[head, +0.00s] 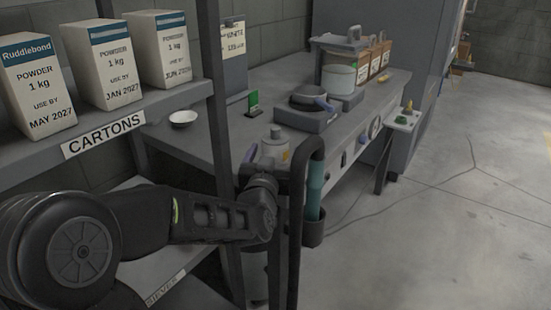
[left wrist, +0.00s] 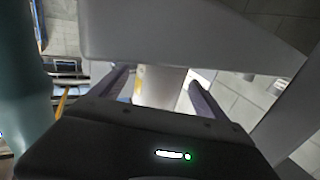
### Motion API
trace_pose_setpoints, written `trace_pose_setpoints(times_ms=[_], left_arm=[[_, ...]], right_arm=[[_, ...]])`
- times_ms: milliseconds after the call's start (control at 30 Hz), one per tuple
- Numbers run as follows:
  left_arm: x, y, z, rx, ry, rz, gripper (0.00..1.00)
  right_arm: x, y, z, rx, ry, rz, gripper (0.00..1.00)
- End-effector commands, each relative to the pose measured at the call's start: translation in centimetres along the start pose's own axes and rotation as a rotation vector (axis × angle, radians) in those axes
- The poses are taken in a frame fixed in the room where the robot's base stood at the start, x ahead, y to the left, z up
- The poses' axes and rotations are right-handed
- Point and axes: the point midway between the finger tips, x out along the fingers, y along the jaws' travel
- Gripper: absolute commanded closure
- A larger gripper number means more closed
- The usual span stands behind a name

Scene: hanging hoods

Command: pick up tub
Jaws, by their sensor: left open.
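A small pale tub (head: 275,147) with a grey knob on top stands at the near edge of the grey bench, in the middle of the head view. My left gripper (head: 262,167) is open right at the tub, and its wrist hides the tub's lower part. In the left wrist view the two fingers of my left gripper (left wrist: 158,78) are apart, with a pale body with a yellow patch, likely the tub (left wrist: 160,88), showing between them. I cannot tell whether either finger touches it. My right gripper is not in view.
A dark post and curved black bar (head: 297,215) stand close by my left wrist. A teal cylinder (head: 314,185) sits in a dark holder beside it. The shelf (head: 165,117) at left holds powder cartons. The bench bears a scale (head: 310,117) and a white dish (head: 183,118).

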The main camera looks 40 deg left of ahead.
Motion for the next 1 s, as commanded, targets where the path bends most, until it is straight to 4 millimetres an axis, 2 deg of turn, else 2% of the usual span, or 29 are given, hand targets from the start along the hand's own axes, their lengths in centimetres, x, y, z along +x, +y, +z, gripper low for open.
trace_pose_setpoints(times_ms=[133,300,867,1000], left_arm=[[2.4,0.1,0.1,-0.002,0.000,-0.001,0.15],[3.7,0.1,0.1,-0.001,-0.002,0.000,0.15],[3.7,0.1,0.1,-0.001,-0.001,0.000,0.15],[3.7,0.1,0.0,-0.001,-0.001,0.000,0.25]], right_arm=[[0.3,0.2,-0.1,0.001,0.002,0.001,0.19],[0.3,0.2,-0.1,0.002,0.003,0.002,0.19],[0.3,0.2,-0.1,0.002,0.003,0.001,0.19],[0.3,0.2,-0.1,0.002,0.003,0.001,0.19]])
